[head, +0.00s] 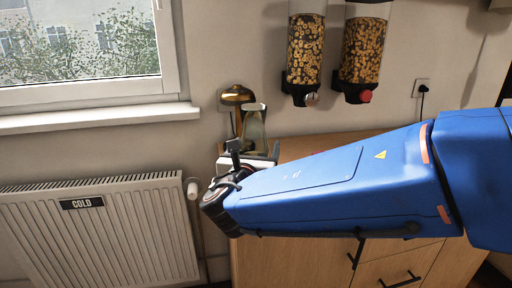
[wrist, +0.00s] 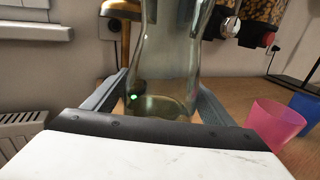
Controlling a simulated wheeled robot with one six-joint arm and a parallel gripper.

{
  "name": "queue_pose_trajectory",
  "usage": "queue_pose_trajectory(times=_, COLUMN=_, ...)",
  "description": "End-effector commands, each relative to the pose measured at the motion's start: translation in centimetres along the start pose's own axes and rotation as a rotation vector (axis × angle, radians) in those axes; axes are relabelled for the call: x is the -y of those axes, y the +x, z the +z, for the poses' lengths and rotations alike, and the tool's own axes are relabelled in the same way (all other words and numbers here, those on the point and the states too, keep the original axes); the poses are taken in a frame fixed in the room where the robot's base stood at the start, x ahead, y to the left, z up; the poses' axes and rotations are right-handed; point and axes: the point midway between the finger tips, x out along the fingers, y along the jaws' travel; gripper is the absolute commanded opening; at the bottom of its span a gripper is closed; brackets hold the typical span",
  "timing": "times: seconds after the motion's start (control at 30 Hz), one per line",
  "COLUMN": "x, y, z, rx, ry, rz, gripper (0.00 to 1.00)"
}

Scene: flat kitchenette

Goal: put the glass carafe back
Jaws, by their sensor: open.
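The glass carafe (head: 254,128) stands upright on the wooden counter, close to the wall, in the head view. It is clear, slightly greenish glass with a narrowed waist. In the wrist view the carafe (wrist: 166,60) fills the middle, its top cut off by the frame. My gripper (head: 250,152) is at the carafe in the head view. In the wrist view the two fingers of my gripper (wrist: 162,98) stand on either side of the carafe's lower body, open. Whether either finger touches the glass is hard to tell. My arm hides part of the counter in the head view.
A brass-coloured lamp-like object (head: 237,97) stands just behind the carafe. Two cereal dispensers (head: 306,50) hang on the wall. A pink cup (wrist: 273,124) and a blue cup (wrist: 306,108) stand right of the carafe. A radiator (head: 95,230) is at the left.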

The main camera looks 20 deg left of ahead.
Motion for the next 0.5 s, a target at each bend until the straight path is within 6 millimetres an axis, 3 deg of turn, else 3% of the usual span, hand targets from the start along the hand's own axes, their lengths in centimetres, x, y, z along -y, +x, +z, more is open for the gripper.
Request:
queue_pose_trajectory(times=0.17, x=0.0, y=-0.5, z=0.3, rx=0.000, ry=0.000, rz=0.001, gripper=0.78)
queue_pose_trajectory(times=0.5, x=-0.1, y=-6.0, z=0.3, rx=0.001, ry=0.001, rz=0.003, gripper=0.78)
